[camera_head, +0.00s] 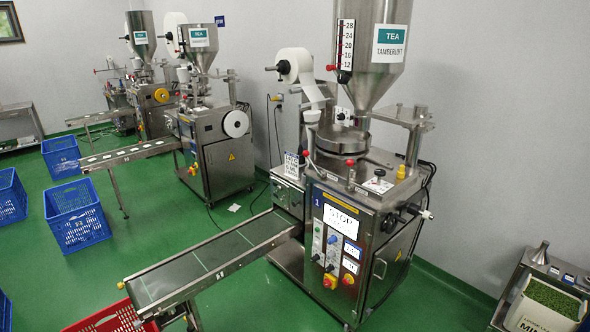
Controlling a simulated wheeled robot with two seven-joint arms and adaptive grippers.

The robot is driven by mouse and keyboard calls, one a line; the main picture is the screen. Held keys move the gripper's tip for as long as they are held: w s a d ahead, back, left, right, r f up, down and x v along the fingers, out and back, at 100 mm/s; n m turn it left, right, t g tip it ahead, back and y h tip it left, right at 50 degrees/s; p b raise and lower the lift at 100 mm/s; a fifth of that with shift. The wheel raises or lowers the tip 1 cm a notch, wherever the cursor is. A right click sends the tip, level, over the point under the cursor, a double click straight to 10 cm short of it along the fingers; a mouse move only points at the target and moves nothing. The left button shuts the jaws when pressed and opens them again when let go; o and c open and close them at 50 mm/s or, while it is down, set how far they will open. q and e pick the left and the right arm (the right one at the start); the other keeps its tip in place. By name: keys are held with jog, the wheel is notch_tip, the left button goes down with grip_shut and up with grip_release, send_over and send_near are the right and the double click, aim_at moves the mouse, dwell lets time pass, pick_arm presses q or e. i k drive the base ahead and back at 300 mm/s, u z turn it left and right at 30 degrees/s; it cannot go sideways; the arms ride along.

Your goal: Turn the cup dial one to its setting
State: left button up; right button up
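The nearest packing machine (345,200) carries a blue label "1" and stands right of the middle. A white scale (347,46) marked 28 down to 12 is on its hopper (378,65), with a red knob (331,68) low at its left. Its front panel has several small knobs and a red-and-yellow switch (330,281). A dark-and-white handle (427,214) sticks out at its right side. I cannot tell which of these parts is the cup dial. Neither of my grippers is in view.
A conveyor (210,258) runs from the machine to the lower left, above a red crate (112,318). Two more machines (212,140) (148,90) stand behind. Blue crates (78,212) lie at left. A side table (548,285) with a green-filled box is at lower right.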

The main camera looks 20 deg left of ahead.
aim_at(380, 172)
jog(key=u, duration=0.5)
jog(key=k, duration=0.55)
jog(key=i, duration=0.4)
jog(key=z, duration=1)
jog(key=i, duration=1.5)
jog(key=u, duration=1.05)
jog(key=i, duration=0.65)
jog(key=u, duration=0.7)
